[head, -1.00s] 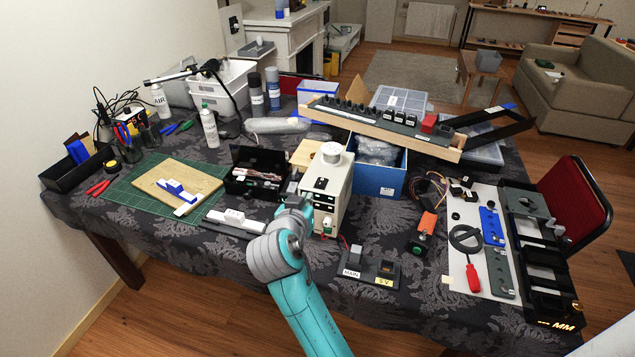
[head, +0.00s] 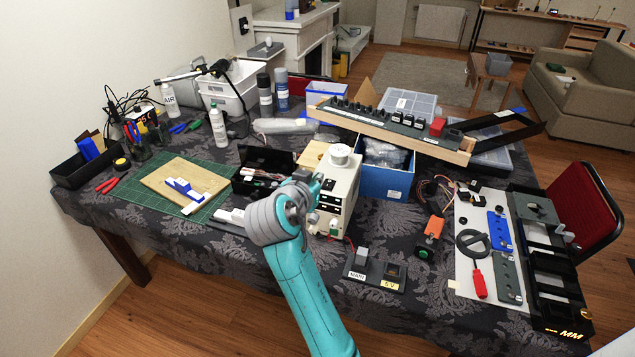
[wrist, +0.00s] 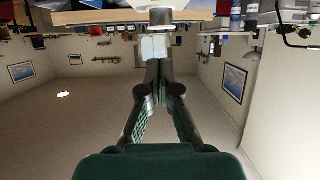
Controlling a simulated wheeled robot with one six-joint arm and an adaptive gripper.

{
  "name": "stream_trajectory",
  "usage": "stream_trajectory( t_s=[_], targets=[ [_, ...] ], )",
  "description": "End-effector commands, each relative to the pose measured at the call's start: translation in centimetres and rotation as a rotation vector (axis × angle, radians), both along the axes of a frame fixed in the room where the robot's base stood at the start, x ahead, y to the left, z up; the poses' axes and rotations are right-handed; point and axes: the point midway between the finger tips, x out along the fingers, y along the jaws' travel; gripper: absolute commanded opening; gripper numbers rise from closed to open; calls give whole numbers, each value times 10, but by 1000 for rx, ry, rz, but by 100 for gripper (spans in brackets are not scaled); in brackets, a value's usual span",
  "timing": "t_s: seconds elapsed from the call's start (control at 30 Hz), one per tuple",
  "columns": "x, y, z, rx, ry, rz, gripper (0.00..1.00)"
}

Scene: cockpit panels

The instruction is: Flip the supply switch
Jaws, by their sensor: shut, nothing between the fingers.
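The pale supply box (head: 345,190) stands near the middle of the table, with a round white knob (head: 339,153) on top. My wrist hides part of the box's left side.
A grey switch block (head: 375,270) labelled MAIN and 5V lies in front. An open black box (head: 262,170) is left of the supply. A blue bin (head: 384,180) and a long wooden-edged panel (head: 400,135) stand behind and to the right.

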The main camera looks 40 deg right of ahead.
Motion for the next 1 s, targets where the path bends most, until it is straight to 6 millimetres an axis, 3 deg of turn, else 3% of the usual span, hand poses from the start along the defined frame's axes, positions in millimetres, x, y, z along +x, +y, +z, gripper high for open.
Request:
stream_trajectory(
  t_s=[0.43,0.7,1.0],
  targets=[
    [44,-64,-30,1,1,-3,0],
    [42,-59,-63,0,2,-1,0],
    [41,-58,-69,0,0,0,0]
  ],
)
